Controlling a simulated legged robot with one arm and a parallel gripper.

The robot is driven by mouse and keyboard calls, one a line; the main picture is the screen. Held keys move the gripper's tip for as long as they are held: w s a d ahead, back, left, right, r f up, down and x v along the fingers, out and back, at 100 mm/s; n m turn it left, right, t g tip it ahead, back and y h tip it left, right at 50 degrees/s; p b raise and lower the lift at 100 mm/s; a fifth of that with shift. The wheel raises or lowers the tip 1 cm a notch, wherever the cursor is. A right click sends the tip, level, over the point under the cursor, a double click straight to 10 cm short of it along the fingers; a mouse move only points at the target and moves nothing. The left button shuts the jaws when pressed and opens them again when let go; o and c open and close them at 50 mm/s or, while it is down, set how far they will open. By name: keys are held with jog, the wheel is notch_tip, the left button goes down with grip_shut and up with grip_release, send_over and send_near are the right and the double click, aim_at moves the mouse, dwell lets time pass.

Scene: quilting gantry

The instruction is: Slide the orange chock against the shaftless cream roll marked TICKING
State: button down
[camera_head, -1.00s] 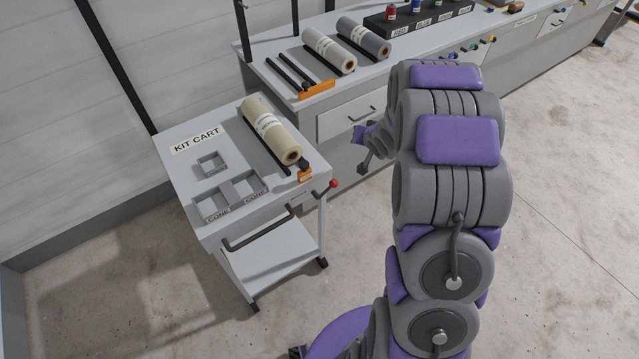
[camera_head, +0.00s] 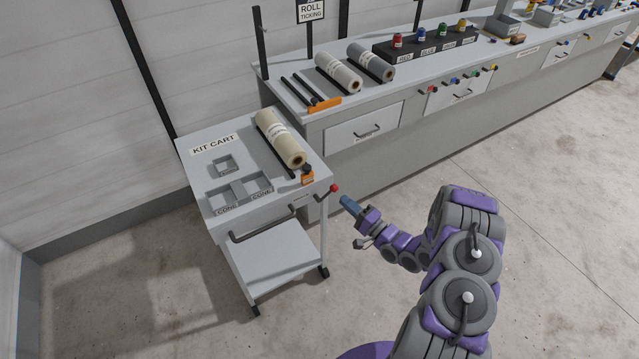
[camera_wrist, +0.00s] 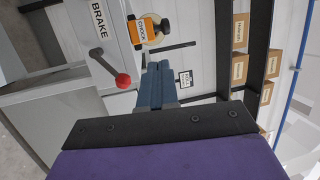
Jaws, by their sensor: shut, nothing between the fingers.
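A cream roll (camera_head: 278,140) lies on the kit cart beside a dark rail; its band label is too small to read. A small orange chock (camera_head: 308,180) with a dark knob sits by the roll's near end. In the wrist view the chock (camera_wrist: 139,30) reads CHOCK and the round roll end (camera_wrist: 156,32) shows behind it; whether they touch I cannot tell. My gripper (camera_head: 347,203), with blue fingers, is shut and empty, just right of the cart's front corner and apart from the chock. The fingers also show in the wrist view (camera_wrist: 158,85).
The kit cart (camera_head: 198,170) has a red-knobbed lever (camera_head: 334,188) labelled BRAKE, close to my fingers, and a front handle (camera_head: 262,228).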

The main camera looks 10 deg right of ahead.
jog(key=s, duration=0.1)
jog(key=b, duration=0.2)
send_near(310, 171)
jog(key=shift+t, duration=0.3)
jog(key=x, duration=0.7)
jog(key=shift+a+f, duration=0.1)
jog(key=shift+f, duration=0.1)
jog(key=shift+w+a+p, duration=0.25)
jog(key=shift+w+a, duration=0.05)
jog(key=shift+w, duration=0.55)
jog(key=shift+w+a+p, duration=0.2)
jog(key=shift+w+a, duration=0.1)
jog(key=shift+w, duration=0.55)
jog(key=shift+w+a+p, duration=0.25)
jog(key=shift+w, duration=0.6)
